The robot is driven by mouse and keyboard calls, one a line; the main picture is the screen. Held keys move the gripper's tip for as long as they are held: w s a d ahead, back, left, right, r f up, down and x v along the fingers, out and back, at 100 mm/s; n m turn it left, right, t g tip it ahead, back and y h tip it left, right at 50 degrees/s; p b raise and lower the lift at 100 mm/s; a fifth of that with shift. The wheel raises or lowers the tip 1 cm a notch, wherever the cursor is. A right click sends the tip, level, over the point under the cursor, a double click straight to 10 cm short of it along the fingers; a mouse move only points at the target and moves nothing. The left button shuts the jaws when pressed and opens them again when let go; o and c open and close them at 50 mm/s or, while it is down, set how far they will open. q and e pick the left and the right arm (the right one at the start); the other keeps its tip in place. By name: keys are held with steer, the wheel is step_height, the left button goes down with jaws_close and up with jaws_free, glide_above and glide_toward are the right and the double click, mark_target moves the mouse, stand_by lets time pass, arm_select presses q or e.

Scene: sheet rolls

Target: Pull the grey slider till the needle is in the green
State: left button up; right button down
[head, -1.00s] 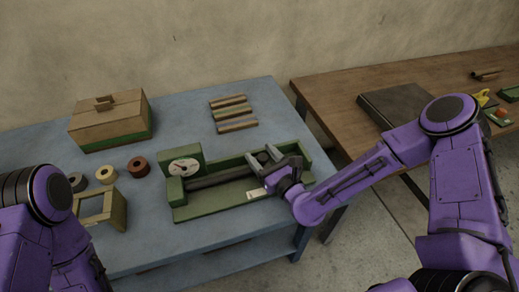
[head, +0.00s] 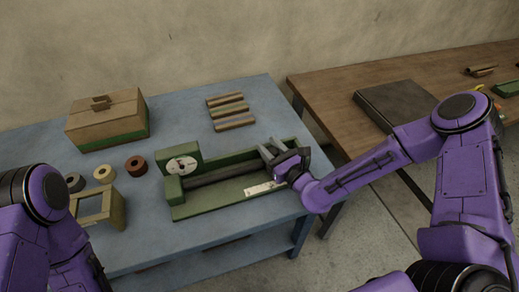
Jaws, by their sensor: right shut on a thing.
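A green tensioning fixture (head: 215,208) lies on the blue table. A white round dial (head: 181,165) stands at its left end. The needle is too small to read, so I cannot tell whether it is in the green. A dark roll or bar (head: 222,174) runs from the dial end to the right along the fixture. My right gripper (head: 275,152) is at the fixture's right part, shut on the grey slider, which the gripper mostly hides. A white label strip (head: 262,187) shows on the front rail. My left arm is at the lower left; its gripper is out of view.
A wooden box with a green base (head: 107,119) stands at the back left. Several tape rolls (head: 104,173) and a wooden frame (head: 98,208) lie left of the fixture. Wooden rolls (head: 230,111) lie behind it. A brown table (head: 335,95) with a dark slab (head: 394,107) stands at the right.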

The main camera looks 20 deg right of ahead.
steer(key=shift+d, duration=0.25)
steer(key=c, duration=0.7)
jaws_free()
steer(key=shift+c, duration=0.2)
steer(key=shift+s, duration=0.1)
steer(key=b+v, duration=0.1)
steer(key=v, duration=0.9)
steer(key=shift+s, duration=0.15)
steer(key=shift+d, duration=0.1)
